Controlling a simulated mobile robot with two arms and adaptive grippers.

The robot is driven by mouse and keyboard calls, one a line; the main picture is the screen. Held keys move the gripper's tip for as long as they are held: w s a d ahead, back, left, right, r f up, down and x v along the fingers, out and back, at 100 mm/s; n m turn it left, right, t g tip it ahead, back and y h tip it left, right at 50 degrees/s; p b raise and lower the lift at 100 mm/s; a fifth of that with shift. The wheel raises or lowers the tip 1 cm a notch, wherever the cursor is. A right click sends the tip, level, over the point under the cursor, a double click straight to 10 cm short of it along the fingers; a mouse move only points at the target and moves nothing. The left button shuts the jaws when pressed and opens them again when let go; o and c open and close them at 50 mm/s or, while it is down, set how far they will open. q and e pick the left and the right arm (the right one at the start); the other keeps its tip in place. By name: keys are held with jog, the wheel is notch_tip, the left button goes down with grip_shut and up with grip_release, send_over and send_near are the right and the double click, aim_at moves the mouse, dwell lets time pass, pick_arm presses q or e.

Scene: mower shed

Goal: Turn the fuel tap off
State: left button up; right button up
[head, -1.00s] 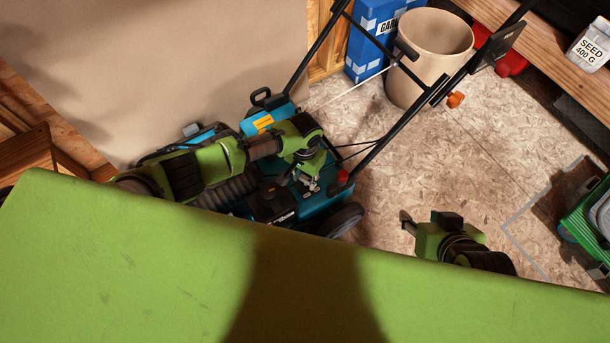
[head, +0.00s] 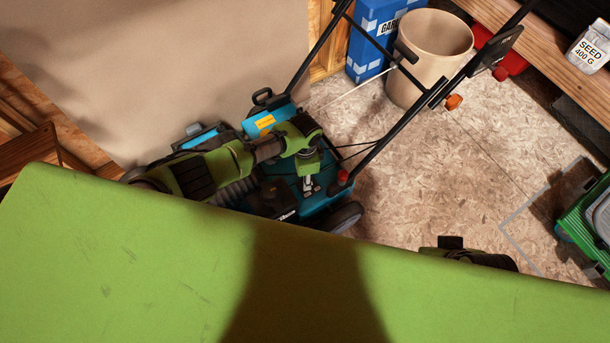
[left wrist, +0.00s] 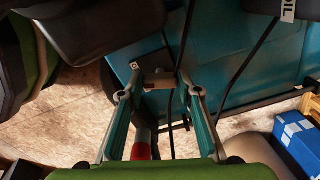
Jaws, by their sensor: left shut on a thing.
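The blue and black mower (head: 330,200) stands on the shed floor. My left gripper (head: 309,185) reaches down beside its engine. In the left wrist view, my left gripper (left wrist: 158,88) has its two fingers on either side of a small grey-brown lever, seemingly the fuel tap (left wrist: 160,77), and is shut on it. The tap's markings and exact position cannot be read. In the head view, my left arm hides the tap. Only the top of my right wrist (head: 452,243) shows at the lower right; its fingers are hidden behind my green body.
The mower's black handle bars (head: 380,150) rise to the upper right. A beige bucket (head: 430,60), a blue box (head: 370,45) and a wooden bench (head: 540,60) stand behind. The floor between is clear.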

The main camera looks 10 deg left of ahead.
pick_arm(q)
jog(key=m, duration=0.5)
jog(key=shift+w, duration=0.1)
jog(key=shift+m, duration=0.3)
dwell(0.4)
jog(key=o, duration=1.1)
jog(key=shift+o, duration=0.2)
jog(key=shift+r, duration=0.1)
notch_tip(320, 180, up, 12)
